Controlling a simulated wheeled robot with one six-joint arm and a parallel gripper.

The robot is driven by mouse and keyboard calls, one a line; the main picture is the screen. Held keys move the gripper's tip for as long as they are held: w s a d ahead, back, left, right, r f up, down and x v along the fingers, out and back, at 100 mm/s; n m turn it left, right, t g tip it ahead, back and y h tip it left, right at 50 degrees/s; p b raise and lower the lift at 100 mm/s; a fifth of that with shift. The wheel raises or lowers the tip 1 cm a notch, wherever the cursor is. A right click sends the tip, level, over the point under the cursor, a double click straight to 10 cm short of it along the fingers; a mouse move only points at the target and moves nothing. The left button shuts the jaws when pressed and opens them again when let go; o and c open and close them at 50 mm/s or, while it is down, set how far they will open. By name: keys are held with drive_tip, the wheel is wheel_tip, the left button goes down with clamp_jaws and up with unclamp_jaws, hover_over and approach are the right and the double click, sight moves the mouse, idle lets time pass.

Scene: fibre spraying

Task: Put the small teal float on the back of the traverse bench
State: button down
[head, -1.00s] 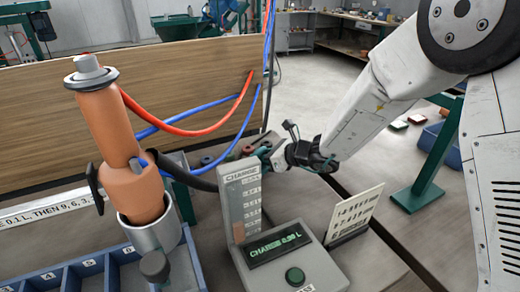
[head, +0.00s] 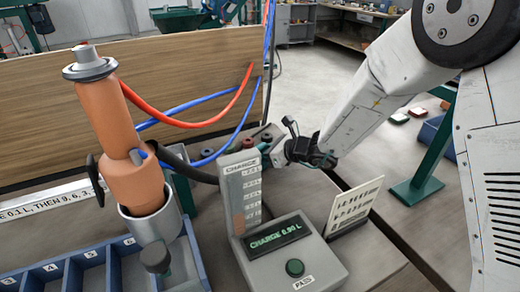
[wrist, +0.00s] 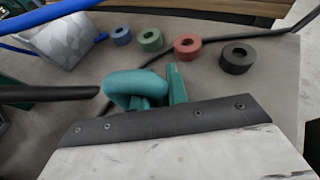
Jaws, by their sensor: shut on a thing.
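The teal float (wrist: 137,86), a thick ring, is in my gripper (wrist: 160,88) in the wrist view. A teal finger stands at its right side; the other finger is not clearly seen. The float is tilted and seems to be above the grey bench top (wrist: 75,105). In the head view my gripper (head: 268,152) is low over the bench, behind the charge panel, which hides part of it. I cannot make out the float there.
Blue (wrist: 121,36), green (wrist: 150,39), red (wrist: 187,46) and black (wrist: 238,57) rings stand in a row beyond my gripper. A dark hose passes behind the float. The charge box (head: 290,262), card (head: 354,206) and orange sprayer (head: 133,175) stand nearer.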

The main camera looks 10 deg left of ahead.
drive_tip(key=shift+f, duration=0.1)
drive_tip(key=c, duration=1.3)
unclamp_jaws()
